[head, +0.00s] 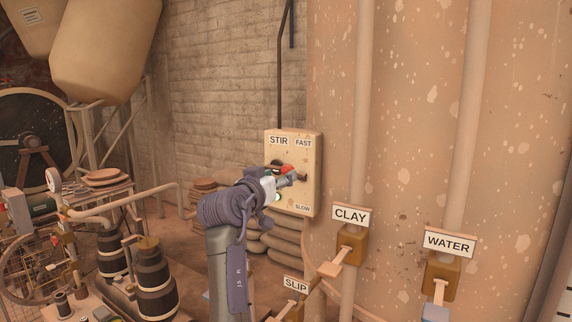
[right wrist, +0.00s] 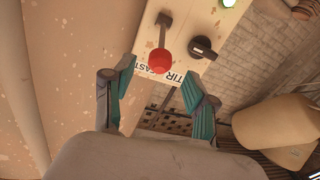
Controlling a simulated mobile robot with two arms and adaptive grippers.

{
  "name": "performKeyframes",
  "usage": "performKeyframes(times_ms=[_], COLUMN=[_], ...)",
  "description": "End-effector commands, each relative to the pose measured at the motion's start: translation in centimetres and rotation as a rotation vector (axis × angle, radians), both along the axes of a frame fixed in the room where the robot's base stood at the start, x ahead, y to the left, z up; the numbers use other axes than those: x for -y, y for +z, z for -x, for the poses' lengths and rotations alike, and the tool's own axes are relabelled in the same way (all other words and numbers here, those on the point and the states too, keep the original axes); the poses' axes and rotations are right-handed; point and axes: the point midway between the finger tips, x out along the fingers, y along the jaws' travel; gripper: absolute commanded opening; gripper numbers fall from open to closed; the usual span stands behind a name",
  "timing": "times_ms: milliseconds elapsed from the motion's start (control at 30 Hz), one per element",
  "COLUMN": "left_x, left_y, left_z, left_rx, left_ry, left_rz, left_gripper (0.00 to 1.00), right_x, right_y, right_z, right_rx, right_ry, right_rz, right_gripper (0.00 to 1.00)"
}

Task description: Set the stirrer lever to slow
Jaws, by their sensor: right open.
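The cream STIR control box (head: 310,180) hangs beside the brick wall in the head view, with FAST at its top and SLOW at its bottom. Its red-knobbed stirrer lever (right wrist: 159,63) points toward the FAST label in the right wrist view, where the panel appears upside down. The red knob (head: 287,168) is partly hidden in the head view. My right gripper (head: 288,180) is in front of the panel. In the right wrist view its open fingers (right wrist: 160,75) are on either side of the knob, apart from it. My left gripper is not in view.
A black selector knob (right wrist: 203,47) and a lit green lamp (right wrist: 228,3) are on the same panel. Right of the box are a large tank (head: 410,120), pipes, and CLAY (head: 350,215), WATER (head: 449,242) and SLIP (head: 295,284) valves. Stacked sacks (head: 288,237) lie below.

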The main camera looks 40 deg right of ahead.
Motion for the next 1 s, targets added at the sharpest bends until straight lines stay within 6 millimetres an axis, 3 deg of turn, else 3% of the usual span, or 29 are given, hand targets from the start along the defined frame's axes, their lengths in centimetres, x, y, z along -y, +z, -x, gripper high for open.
performKeyframes(times_ms=[233,667,1000], left_x=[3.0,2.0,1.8], left_y=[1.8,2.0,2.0], left_z=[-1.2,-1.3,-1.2], left_rx=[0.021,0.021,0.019], left_ry=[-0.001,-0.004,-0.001], left_rz=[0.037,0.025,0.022], left_gripper=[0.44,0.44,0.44], right_x=[3.4,4.4,4.4], right_y=[0.3,0.0,0.0], right_z=[-1.6,-2.0,-2.0], right_rx=[-0.001,0.001,0.0], right_ry=[0.001,0.002,0.002], right_rz=[0.002,0.0,0.001], right_gripper=[0.57,0.57,0.02])
